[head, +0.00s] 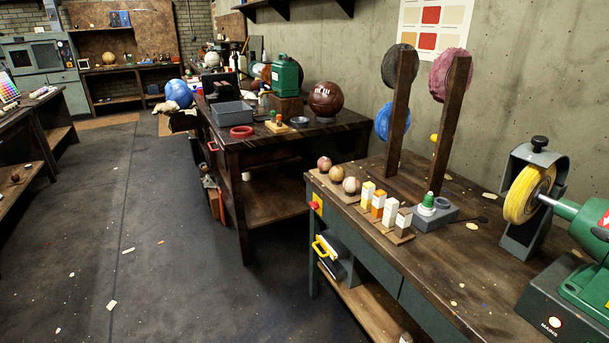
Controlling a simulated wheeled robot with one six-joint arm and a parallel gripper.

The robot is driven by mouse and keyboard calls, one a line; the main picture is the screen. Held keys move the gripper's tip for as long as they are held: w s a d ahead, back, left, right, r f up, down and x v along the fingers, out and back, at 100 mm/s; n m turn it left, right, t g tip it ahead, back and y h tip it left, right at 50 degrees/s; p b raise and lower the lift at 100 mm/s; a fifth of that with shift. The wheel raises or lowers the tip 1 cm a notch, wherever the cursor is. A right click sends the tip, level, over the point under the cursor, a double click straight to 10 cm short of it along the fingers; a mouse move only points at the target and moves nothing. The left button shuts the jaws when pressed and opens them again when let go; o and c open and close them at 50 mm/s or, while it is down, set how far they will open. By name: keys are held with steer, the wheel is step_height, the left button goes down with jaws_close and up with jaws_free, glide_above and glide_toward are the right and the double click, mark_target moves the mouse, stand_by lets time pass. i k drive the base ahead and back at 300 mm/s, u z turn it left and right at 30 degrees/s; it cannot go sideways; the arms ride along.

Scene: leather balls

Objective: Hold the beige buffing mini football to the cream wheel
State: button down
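Three small balls sit in a row on a wooden strip at the near bench's left end: a reddish one (324,163), a tan one (337,174) and a paler beige-pink one (351,185). I cannot tell for sure which is the beige mini football. A yellow wheel (522,200) is mounted on the shaft of a green machine (589,240) at the right, partly inside a dark guard. No wheel clearly looks cream. My gripper is not in view.
Posts on the bench carry a black wheel (391,66), a pink-purple wheel (440,75) and a blue wheel (385,122). A second bench (275,150) stands behind. The floor at left is mostly clear.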

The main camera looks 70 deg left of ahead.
mark_target(336, 173)
steer(key=u, duration=2.45)
steer(key=i, duration=2.2)
steer(key=z, duration=0.4)
